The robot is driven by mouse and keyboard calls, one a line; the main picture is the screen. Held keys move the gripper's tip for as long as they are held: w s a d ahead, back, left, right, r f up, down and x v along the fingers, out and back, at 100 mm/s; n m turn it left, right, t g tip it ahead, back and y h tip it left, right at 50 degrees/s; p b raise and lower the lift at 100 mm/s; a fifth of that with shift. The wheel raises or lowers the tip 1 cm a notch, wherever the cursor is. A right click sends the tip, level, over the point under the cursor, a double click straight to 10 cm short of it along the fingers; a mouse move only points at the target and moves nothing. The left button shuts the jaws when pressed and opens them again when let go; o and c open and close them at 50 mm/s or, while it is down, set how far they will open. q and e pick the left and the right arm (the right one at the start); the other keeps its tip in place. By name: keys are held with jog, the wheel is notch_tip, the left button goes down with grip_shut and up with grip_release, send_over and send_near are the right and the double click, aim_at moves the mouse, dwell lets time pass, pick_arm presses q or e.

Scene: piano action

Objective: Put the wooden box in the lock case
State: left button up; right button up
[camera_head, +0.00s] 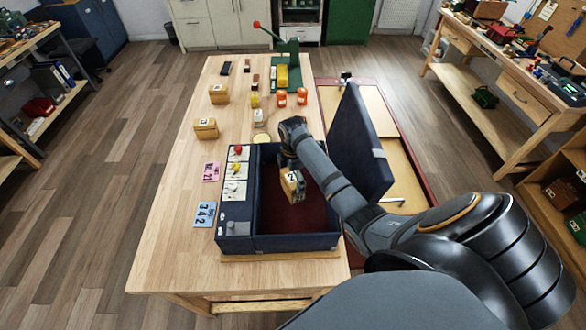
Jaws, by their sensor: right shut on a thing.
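The lock case (290,243) is a dark blue box with a dark red lining, on the near part of the wooden table. Its lid (360,147) stands open on the right side. My right gripper (296,192) is shut on a small wooden box (289,184) with a label, over the case's open red interior. Whether the box touches the case floor I cannot tell. My arm hides part of the case's right side. Two similar wooden boxes, one (206,128) nearer and one (219,94) farther, stand on the table's left side. My left gripper is out of view.
A control strip (236,180) with coloured knobs runs along the case's left side. Pink (211,171) and blue (204,214) number cards lie beside it. Orange items (281,98) and a green press (288,62) stand farther back. The table's near left is clear.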

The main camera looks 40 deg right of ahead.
jog(key=shift+f, duration=0.55)
jog(key=shift+s+d+f, duration=0.1)
jog(key=shift+d+f, duration=0.05)
notch_tip(320, 180, down, 4)
jog(key=shift+s+r+p, duration=0.1)
jog(key=shift+p, duration=0.25)
jog(key=shift+f, duration=0.3)
jog(key=o, duration=1)
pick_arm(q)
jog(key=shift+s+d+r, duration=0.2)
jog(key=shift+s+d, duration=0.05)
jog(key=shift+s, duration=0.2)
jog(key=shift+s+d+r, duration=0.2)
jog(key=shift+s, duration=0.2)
pick_arm(e)
jog(key=shift+r, duration=0.1)
